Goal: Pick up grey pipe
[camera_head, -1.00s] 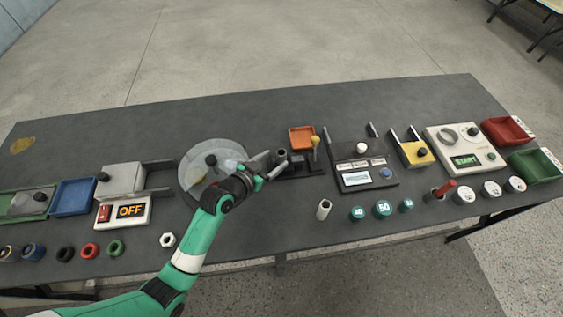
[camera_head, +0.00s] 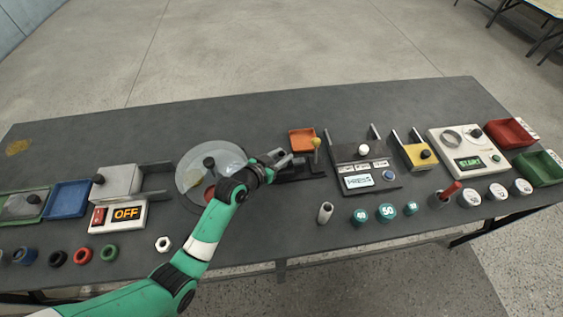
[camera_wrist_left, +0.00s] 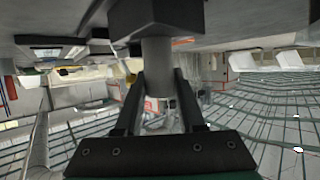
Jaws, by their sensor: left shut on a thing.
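The grey pipe (camera_wrist_left: 158,68) stands out of a dark block (camera_wrist_left: 155,18) in the left wrist view, which shows the table at the top. My left gripper (camera_wrist_left: 158,90) is shut on the pipe, with one finger on each side of it. In the head view my left gripper (camera_head: 283,160) is at the dark fixture (camera_head: 300,171) right of the round clear-covered disc. The arm and fingers mostly hide the held pipe there. My right gripper is not in view.
A light pipe-like cylinder (camera_head: 325,212) stands near the front edge. The table's back strip is clear.

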